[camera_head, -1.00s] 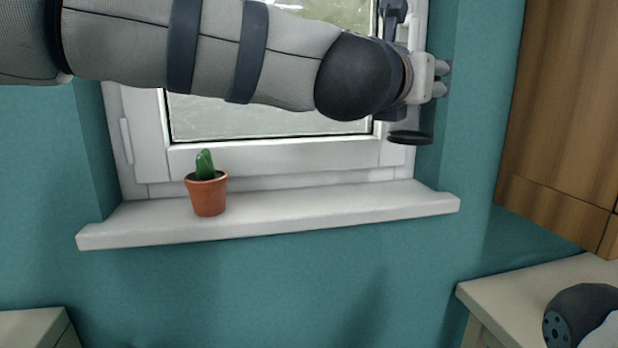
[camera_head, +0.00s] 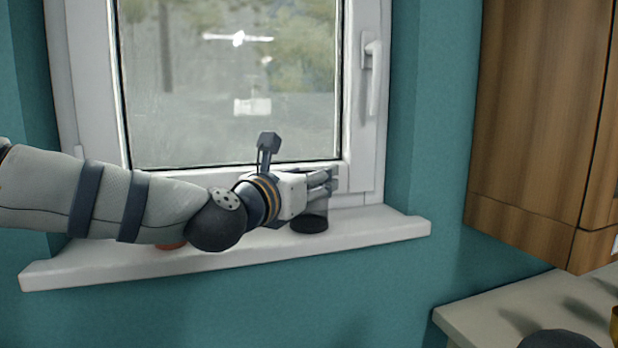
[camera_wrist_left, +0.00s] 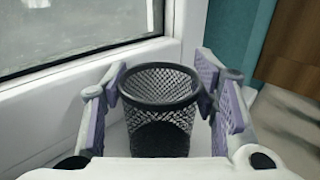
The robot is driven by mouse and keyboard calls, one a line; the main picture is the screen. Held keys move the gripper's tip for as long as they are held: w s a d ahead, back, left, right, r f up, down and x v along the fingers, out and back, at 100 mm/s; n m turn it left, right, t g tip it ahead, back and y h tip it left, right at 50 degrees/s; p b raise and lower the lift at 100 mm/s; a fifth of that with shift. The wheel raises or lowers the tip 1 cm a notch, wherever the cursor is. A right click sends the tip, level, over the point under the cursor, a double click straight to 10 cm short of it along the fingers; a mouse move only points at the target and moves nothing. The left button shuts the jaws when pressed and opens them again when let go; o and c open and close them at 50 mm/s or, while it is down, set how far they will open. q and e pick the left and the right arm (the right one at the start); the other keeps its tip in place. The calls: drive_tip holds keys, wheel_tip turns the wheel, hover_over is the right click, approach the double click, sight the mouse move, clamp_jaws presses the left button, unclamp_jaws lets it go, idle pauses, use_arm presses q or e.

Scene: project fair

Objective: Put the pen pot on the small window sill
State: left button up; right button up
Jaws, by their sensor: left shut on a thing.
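The pen pot (camera_head: 309,222) is a black wire-mesh cup with a dark solid base. It is upright over the right part of the white window sill (camera_head: 375,226); I cannot tell whether its base touches the sill. My left gripper (camera_head: 325,183) is shut on the pot from the left side and hides part of its top. In the left wrist view the pot (camera_wrist_left: 160,105) sits between the two purple-padded fingers of the left gripper (camera_wrist_left: 163,88), its rim open and nothing seen sticking out. My right gripper is not in view.
A terracotta plant pot (camera_head: 171,246) is on the sill, mostly hidden behind my left forearm. The window frame (camera_head: 355,120) rises behind the sill. Bare sill lies to the right of the pen pot. A wooden cabinet (camera_head: 535,130) hangs right, above a pale counter (camera_head: 500,303).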

use_arm(q)
drive_tip(key=shift+f, duration=0.2)
drive_tip(key=o, duration=0.9)
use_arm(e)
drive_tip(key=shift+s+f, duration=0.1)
use_arm(q)
drive_tip(key=shift+r, duration=0.2)
drive_tip(key=p+v, duration=0.1)
drive_tip(key=v, duration=1.1)
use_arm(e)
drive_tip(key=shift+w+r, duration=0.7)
